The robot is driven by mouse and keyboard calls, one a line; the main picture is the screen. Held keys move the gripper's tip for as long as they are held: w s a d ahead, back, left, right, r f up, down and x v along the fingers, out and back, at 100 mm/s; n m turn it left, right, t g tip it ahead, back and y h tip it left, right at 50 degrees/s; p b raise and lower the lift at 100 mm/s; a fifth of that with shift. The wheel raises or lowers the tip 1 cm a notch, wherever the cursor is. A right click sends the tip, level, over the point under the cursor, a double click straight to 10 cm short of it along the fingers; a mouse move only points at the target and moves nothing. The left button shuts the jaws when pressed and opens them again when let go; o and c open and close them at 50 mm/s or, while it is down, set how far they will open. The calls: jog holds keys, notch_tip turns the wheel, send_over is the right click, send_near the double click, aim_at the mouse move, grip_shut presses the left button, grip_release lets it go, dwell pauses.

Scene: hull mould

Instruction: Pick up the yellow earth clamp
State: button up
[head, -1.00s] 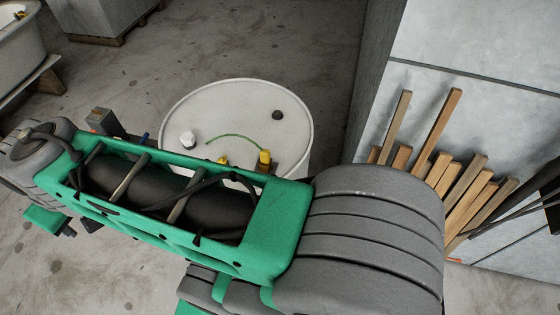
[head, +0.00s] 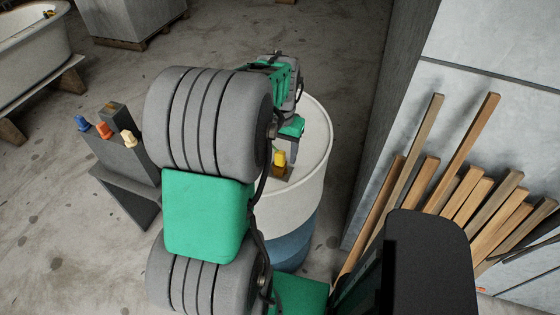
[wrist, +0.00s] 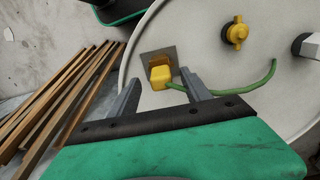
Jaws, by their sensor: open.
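The yellow earth clamp (wrist: 161,77) is a small yellow block with a green cable (wrist: 225,90) running from it. It sits at a brownish-grey plate (wrist: 158,55) near the rim of the white drum top (wrist: 205,70). In the head view the clamp (head: 279,158) shows on the drum (head: 318,150), just below my gripper (head: 289,149). In the wrist view my gripper (wrist: 160,74) is open, its two fingers on either side of the clamp in the picture. I cannot tell whether they touch it. My arm hides much of the drum top in the head view.
A second yellow fitting with a dark base (wrist: 235,32) and a pale hexagonal cap (wrist: 308,45) are on the drum top. Wooden boards (head: 450,190) lean against the wall at right. A grey stand (head: 125,160) with coloured pieces is at left.

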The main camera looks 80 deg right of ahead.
aim_at(280, 160)
notch_tip(280, 160, down, 4)
jog(key=shift+w+r, duration=0.1)
jog(key=shift+r, duration=0.15)
grip_shut()
dwell(0.4)
